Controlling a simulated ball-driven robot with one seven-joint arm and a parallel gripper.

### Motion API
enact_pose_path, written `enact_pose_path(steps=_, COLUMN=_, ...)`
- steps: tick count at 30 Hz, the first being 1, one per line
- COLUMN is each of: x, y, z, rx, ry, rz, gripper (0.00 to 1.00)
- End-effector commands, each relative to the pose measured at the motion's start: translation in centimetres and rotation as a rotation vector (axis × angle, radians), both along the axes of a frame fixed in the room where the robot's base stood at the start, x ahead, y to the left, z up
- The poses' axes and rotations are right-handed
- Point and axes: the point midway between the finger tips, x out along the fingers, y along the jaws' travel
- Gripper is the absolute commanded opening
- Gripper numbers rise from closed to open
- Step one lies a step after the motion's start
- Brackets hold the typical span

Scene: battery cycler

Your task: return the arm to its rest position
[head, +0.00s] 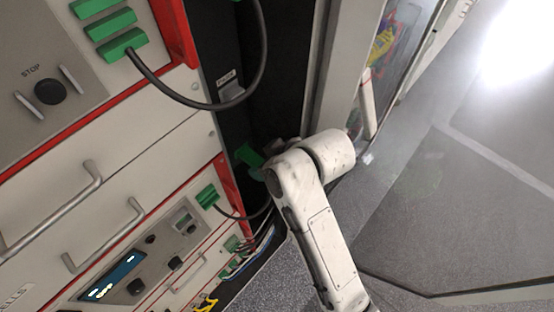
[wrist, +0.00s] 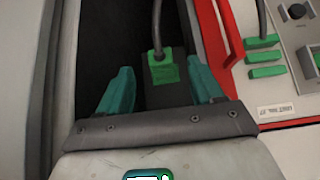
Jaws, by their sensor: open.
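My white arm (head: 322,235) rises from the bottom of the head view and bends toward the dark opening beside the cycler cabinet. My gripper (head: 250,160) is partly hidden there behind the wrist; a green finger shows. In the wrist view my gripper (wrist: 163,72) is open, with its two green fingers well apart. A green connector (wrist: 163,68) with a grey cable shows between the fingers, with gaps on both sides. I cannot tell how far beyond the fingertips it lies.
The cabinet front (head: 110,165) with handles and red edges fills the left. A dark cable (head: 190,103) loops from green plugs (head: 122,44). A grey frame post (head: 340,65) stands close behind my arm. Open grey floor (head: 450,190) lies to the right.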

Motion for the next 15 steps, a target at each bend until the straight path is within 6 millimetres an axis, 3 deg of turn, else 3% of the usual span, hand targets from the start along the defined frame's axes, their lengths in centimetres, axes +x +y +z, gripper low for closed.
enact_pose_path(steps=6, x=-1.5, y=-1.9, z=3.0, rx=0.002, ry=-0.001, rz=0.000, gripper=0.66)
enact_pose_path(steps=15, x=-2.2, y=-2.8, z=4.4, rx=0.000, ry=0.001, rz=0.001, gripper=0.66)
